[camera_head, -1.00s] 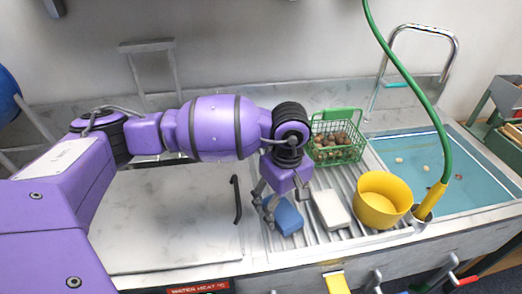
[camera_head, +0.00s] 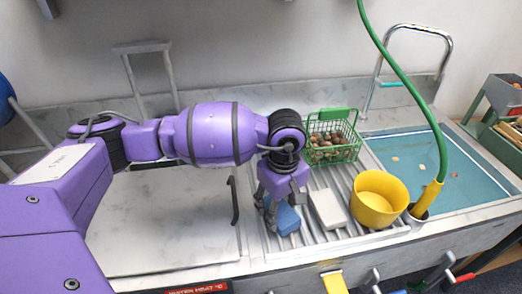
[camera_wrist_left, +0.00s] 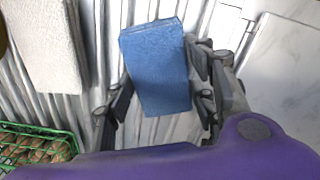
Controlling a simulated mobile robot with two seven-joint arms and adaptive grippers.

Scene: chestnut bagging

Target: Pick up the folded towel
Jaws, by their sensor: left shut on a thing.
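The blue folded towel (camera_head: 287,219) lies on the ribbed drainboard, partly hidden behind my left gripper in the head view. In the left wrist view the blue towel (camera_wrist_left: 158,60) sits between the two fingers, its far end sticking out beyond them. My left gripper (camera_head: 271,212) points down and is shut on the blue towel, with fingers along its two long sides in the wrist view (camera_wrist_left: 163,98). I cannot make out any gap under the towel. My right gripper is not in view.
A white block-like pad (camera_head: 328,209) lies just right of the towel. A yellow bowl (camera_head: 379,199), a green wire basket of chestnuts (camera_head: 333,139) and a green hose (camera_head: 415,90) stand near. The water-filled basin (camera_head: 440,170) is at right; a marble board (camera_head: 160,225) at left.

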